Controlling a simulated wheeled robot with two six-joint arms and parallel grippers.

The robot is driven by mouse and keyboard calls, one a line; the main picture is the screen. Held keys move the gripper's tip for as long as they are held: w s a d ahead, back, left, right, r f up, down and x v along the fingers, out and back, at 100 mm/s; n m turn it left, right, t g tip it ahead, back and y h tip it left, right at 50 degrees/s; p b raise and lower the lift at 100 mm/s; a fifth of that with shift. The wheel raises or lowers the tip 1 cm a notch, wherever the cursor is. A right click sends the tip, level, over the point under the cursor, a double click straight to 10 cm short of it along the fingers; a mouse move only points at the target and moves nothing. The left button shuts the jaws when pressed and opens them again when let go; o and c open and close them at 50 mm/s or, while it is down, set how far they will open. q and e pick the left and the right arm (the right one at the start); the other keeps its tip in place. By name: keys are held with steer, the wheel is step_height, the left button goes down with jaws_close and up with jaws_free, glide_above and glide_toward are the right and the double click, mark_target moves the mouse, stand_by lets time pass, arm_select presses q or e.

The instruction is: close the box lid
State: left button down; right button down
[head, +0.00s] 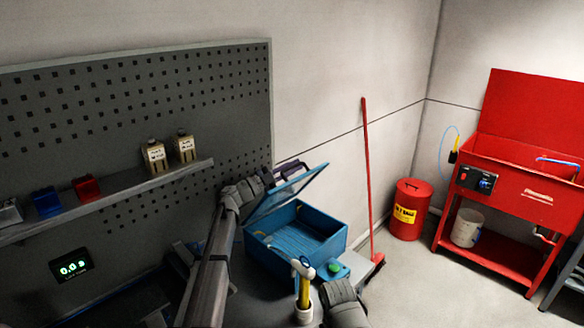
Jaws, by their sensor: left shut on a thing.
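The blue box (335,240) stands open on a bench, and I see into its ridged inside. Its lid (287,195) is raised and tilted up on the box's back-left side. My left gripper (270,180) is at the lid's raised left edge and is shut on it; its fingertips are small and partly hidden. My right arm's dark link shows at the bottom middle, but its gripper is not in view.
A yellow-handled hammer (304,282) stands upright in front of the box, beside a green button (335,267). A grey pegboard (130,110) and shelf (120,196) are at left. A red broom (367,170), red bin (407,205) and red parts washer (500,210) are at right.

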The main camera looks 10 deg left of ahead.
mark_target(281, 189)
arm_select(q)
steer(key=c, duration=0.9)
jaws_free()
steer(key=shift+a, duration=0.1)
steer(key=b+v, duration=0.1)
steer(key=v, duration=0.5)
steer(key=shift+f+b, duration=0.15)
steer(key=shift+b, duration=0.2)
steer(key=shift+v, duration=0.85)
